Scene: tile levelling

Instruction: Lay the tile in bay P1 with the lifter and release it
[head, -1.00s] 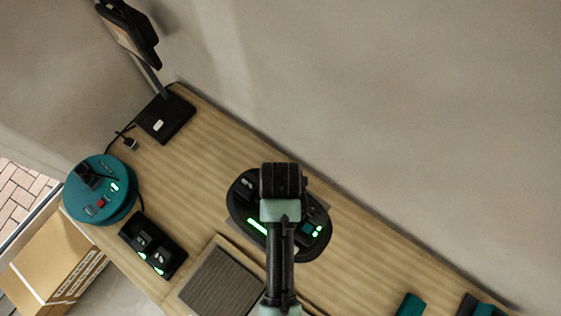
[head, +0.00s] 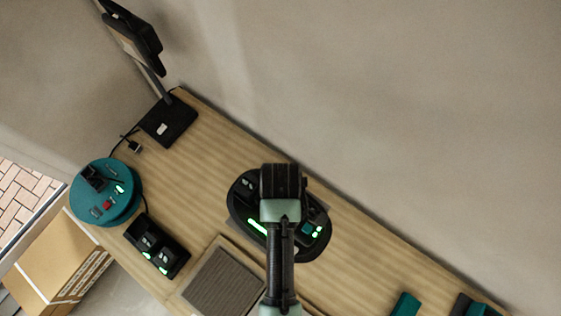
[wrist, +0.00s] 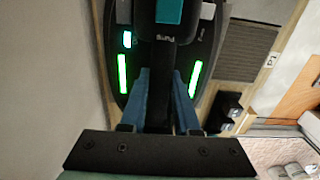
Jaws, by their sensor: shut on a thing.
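The lifter (head: 240,208) is a black oval device with bright green light strips, over the middle of the wooden bench in the head view. In the wrist view, the blue fingers of my gripper (wrist: 161,85) are shut on its dark middle part, and the lifter (wrist: 205,45) fills the upper middle. In the head view my arm covers the grip. Grey corners show at the lifter's edge, perhaps a tile under it; whether it is attached or resting cannot be told.
A dark ribbed panel (head: 222,283) lies in front of the lifter. A black two-slot unit (head: 157,246), a teal round reel (head: 105,197) and a black stand (head: 168,120) are on the left. Teal pieces (head: 405,304) are at lower right. A wall runs behind the bench.

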